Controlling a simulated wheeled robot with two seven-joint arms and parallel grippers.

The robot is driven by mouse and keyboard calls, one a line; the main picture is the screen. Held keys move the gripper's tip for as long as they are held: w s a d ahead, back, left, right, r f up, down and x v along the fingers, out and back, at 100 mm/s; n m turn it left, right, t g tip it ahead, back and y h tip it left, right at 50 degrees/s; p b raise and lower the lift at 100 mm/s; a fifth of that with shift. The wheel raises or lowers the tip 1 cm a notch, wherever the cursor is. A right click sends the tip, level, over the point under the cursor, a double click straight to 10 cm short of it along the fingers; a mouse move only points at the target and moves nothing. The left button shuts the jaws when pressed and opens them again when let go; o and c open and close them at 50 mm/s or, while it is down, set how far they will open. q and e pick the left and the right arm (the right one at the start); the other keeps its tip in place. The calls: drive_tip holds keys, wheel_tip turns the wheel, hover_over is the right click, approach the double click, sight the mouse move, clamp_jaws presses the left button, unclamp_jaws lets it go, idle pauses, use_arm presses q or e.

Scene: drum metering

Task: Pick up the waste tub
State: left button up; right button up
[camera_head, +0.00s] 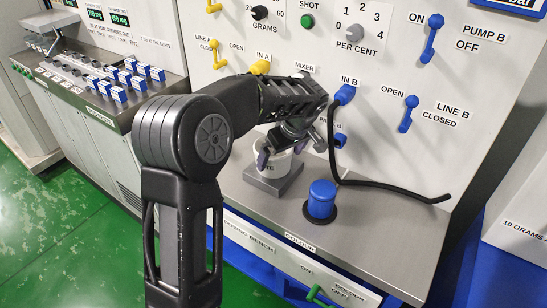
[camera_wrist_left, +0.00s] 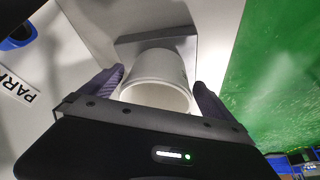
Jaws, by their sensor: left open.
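The waste tub (camera_head: 268,170) is a white round tub with partly hidden dark lettering ending in "TE". It stands upright on a grey block (camera_head: 283,186) on the steel bench. My left gripper (camera_head: 281,152) is over it from above, and the gripper and wrist hide much of its top. In the left wrist view, the tub (camera_wrist_left: 160,75) is between the two dark purple fingers of my left gripper (camera_wrist_left: 157,92), one on each side. The gripper is open; a narrow gap seems to show beside the tub. My right gripper is not in view.
A blue capped cylinder (camera_head: 321,199) stands on the bench right of the tub. A black hose (camera_head: 395,187) runs from the panel across the bench. The panel behind has blue levers (camera_head: 409,114) and knobs. The bench's front right is clear.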

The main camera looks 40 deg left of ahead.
use_arm(q)
drive_tip(key=shift+w+a, duration=0.1)
drive_tip(key=shift+a, duration=0.15)
drive_tip(key=shift+w+a+r+p, duration=0.1)
drive_tip(key=shift+w+a+p, duration=0.15)
drive_tip(key=shift+a, duration=0.3)
drive_tip(key=shift+w+a+p, duration=0.1)
drive_tip(key=shift+a+p, duration=0.15)
drive_tip(key=shift+a, duration=0.25)
drive_tip(key=shift+w+a+f, duration=0.15)
drive_tip(key=shift+a+f, duration=0.25)
drive_tip(key=shift+f, duration=0.1)
drive_tip(key=shift+w+a+f, duration=0.15)
drive_tip(key=shift+a+f, duration=0.2)
drive_tip(key=shift+f, duration=0.15)
drive_tip(key=shift+w+a+f, duration=0.15)
drive_tip(key=shift+f, duration=0.35)
drive_tip(key=c, duration=1.2)
drive_tip(key=shift+o, duration=0.2)
